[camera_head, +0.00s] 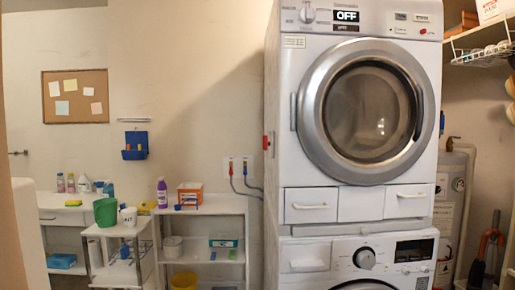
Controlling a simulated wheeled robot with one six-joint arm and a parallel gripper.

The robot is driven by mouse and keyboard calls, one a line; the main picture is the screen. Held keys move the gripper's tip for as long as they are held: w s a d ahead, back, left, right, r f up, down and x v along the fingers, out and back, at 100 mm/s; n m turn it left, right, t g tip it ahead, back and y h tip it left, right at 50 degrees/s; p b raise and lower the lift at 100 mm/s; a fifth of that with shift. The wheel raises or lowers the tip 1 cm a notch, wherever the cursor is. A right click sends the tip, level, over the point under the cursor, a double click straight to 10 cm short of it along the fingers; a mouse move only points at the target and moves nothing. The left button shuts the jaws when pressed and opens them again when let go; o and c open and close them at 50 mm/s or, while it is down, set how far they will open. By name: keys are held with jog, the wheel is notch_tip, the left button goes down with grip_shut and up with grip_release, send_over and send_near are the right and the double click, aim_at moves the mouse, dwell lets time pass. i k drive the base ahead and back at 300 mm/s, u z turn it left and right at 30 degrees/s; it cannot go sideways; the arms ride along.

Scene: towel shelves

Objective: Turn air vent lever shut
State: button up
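No part that I can clearly tell as an air vent lever shows. A small red piece (266,142) sticks out at the left side of the stacked dryer (290,110); it is too small to tell whether it is a lever or how it is set. Red and blue fittings with hoses (238,168) are on the wall left of the dryer. My gripper is not in view.
A washer (310,262) stands under the dryer. White shelves (212,205) and a small cart (105,270) with bottles, buckets and boxes line the wall at left. A wire shelf (482,56) and a grey tank (452,195) are at right.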

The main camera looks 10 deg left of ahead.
aim_at(265, 143)
jog(key=k, duration=0.75)
jog(key=u, duration=2.95)
jog(key=i, duration=2.7)
jog(key=z, duration=2.6)
jog(key=i, duration=2.2)
jog(key=z, duration=0.05)
